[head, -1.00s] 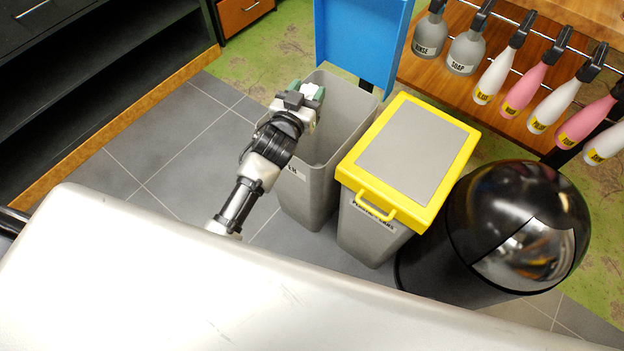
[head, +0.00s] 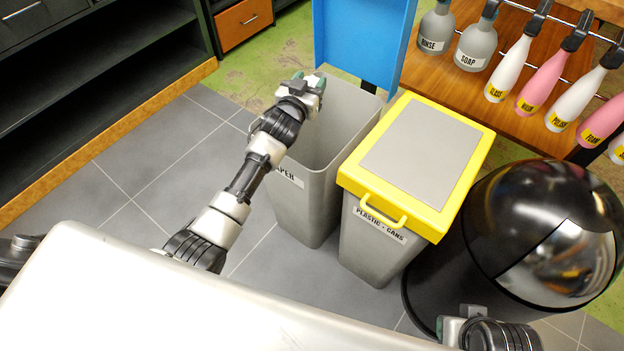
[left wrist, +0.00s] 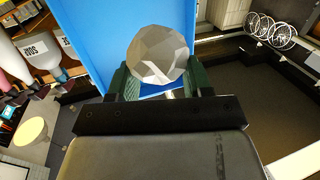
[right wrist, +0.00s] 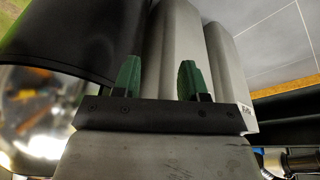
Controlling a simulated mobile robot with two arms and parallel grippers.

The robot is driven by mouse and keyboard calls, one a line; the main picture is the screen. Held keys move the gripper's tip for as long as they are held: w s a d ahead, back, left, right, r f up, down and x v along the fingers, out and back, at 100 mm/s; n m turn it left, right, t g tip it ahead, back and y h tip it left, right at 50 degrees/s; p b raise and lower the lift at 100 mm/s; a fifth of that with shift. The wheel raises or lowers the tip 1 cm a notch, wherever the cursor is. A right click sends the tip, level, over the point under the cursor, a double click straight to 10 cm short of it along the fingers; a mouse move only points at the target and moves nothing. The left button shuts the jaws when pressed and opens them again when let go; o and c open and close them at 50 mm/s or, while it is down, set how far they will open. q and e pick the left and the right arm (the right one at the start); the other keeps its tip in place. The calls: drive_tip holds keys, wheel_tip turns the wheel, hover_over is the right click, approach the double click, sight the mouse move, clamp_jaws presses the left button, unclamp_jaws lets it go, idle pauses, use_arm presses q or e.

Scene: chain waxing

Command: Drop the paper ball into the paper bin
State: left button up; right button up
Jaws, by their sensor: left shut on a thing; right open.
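The paper ball (left wrist: 158,55) is a pale grey, faceted ball in the left wrist view. My left gripper (left wrist: 157,78) is shut on it, one green finger on each side. In the head view my left gripper (head: 316,84) is at the far left rim of the grey paper bin (head: 308,200), and the ball is hidden there. The bin's blue lid (head: 362,40) stands open behind it. My right gripper (right wrist: 158,75) is open and empty, its two green fingers apart. In the head view only part of my right arm shows, at the bottom right.
A grey bin with a yellow lid (head: 480,165), labelled plastic and cans, stands right of the paper bin, lid shut. A black domed bin (head: 490,215) is further right. Spray bottles (head: 550,75) hang on a rail at upper right. Dark shelves (head: 100,60) stand at left; tiled floor (head: 170,160) between is clear.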

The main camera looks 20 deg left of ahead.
use_arm(q)
wheel_tip(320, 180, down, 3)
drive_tip(key=b, duration=0.2)
drive_tip(key=shift+b, duration=0.4)
drive_tip(key=shift+f+b, duration=0.45)
drive_tip(key=shift+f, duration=0.15)
use_arm(e)
drive_tip(key=w+a+r+t+y, duration=0.1)
drive_tip(key=w+a+t, duration=0.1)
drive_tip(key=w+t, duration=0.3)
drive_tip(key=shift+w+a+r, duration=0.15)
drive_tip(key=shift+w+r, duration=0.05)
drive_tip(key=shift+w, duration=0.55)
use_arm(q)
drive_tip(key=o, duration=1)
